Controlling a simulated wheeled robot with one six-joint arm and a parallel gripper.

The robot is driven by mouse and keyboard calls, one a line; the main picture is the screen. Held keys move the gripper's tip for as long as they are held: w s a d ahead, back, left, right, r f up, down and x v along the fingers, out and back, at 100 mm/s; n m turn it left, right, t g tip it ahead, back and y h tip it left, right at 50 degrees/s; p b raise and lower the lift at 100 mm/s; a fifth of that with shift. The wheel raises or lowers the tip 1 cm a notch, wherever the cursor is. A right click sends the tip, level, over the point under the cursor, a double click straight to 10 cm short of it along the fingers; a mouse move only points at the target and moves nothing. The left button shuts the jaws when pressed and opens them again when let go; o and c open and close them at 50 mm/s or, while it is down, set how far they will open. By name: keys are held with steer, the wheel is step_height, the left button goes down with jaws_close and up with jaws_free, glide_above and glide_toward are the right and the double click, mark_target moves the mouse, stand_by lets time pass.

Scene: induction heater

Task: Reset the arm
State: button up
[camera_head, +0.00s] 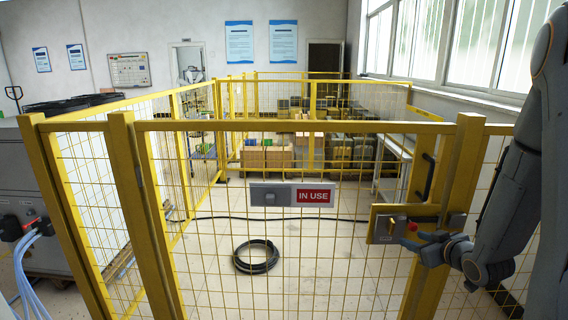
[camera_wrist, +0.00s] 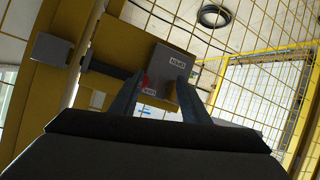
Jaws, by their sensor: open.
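My arm comes in from the right edge in the head view. My gripper (camera_head: 416,242) is level with the lock box (camera_head: 384,226) on the yellow gate, close in front of its right part. In the wrist view my gripper (camera_wrist: 160,88) has its two fingers apart, with nothing held between them. The lock box (camera_wrist: 172,64) shows behind the fingertips, with a red part (camera_wrist: 146,80) partly hidden by the left finger. I cannot tell whether the fingers touch the box.
The yellow mesh gate (camera_head: 300,126) stands shut across the front, with an "IN USE" sign (camera_head: 312,197) on it. A black handle (camera_head: 426,176) sits above the lock box. Behind the mesh, a coiled black hose (camera_head: 256,257) lies on the floor. A grey cabinet (camera_head: 36,190) stands left.

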steer(key=s+a+r+m+g, duration=0.2)
steer(key=s+a+g, duration=0.3)
steer(key=s+a, duration=0.5)
steer(key=s+a+r+m+g+h, duration=0.1)
steer(key=s+a+r+g, duration=0.1)
steer(key=s+a+g, duration=0.4)
steer(key=s+a, duration=0.4)
steer(key=s, duration=0.5)
steer(key=shift+a+m+g, duration=0.3)
steer(key=shift+a+m, duration=0.05)
steer(key=shift+m, duration=0.05)
steer(key=shift+r, duration=0.1)
